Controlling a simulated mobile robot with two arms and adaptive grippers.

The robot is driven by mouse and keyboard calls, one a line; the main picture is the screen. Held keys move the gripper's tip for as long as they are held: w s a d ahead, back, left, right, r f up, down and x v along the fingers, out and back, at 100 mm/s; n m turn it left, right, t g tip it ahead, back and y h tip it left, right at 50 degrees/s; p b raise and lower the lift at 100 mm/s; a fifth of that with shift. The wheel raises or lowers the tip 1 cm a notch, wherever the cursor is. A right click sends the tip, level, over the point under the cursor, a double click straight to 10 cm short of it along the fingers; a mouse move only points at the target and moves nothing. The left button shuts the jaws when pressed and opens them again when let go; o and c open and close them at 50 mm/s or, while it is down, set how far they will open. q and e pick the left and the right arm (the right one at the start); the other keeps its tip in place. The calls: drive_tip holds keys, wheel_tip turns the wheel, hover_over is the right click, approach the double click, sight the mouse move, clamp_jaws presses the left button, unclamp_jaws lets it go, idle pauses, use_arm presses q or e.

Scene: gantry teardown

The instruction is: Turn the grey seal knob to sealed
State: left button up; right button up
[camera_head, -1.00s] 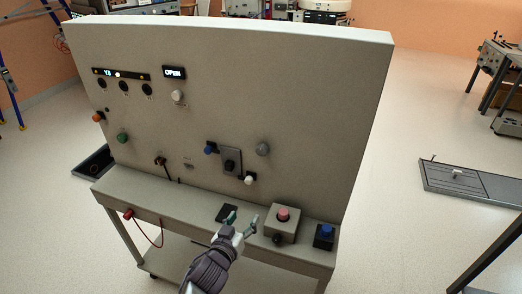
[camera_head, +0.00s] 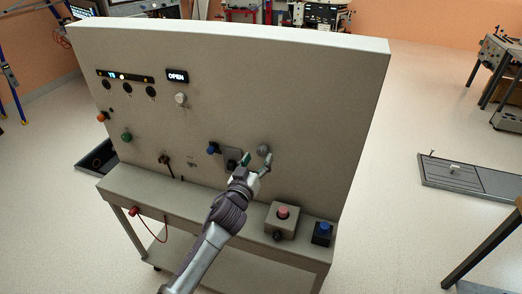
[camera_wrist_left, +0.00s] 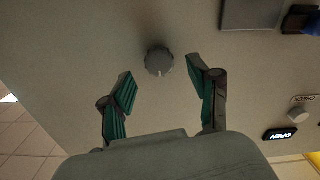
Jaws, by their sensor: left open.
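The grey knob (camera_head: 263,149) is on the right half of the upright panel. In the left wrist view the grey knob (camera_wrist_left: 159,61) is round and ridged, with a light pointer mark on its rim. My left gripper (camera_head: 257,160) is open in front of it. In the wrist view the two green-padded fingers stand on either side of the knob, with clear gaps. The panel's display (camera_head: 177,76) reads OPEN, with a paler knob (camera_head: 181,99) below it. My right gripper is not in view.
A dark switch plate and a blue knob (camera_head: 213,148) sit left of the grey knob. On the ledge below are a box with a red button (camera_head: 283,212) and a blue-button box (camera_head: 322,233). The panel right of the knob is bare.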

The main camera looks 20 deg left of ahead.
sight(261, 153)
use_arm(q)
drive_tip(key=shift+w, duration=1.75)
drive_tip(key=c, duration=1.1)
drive_tip(key=shift+c, duration=0.2)
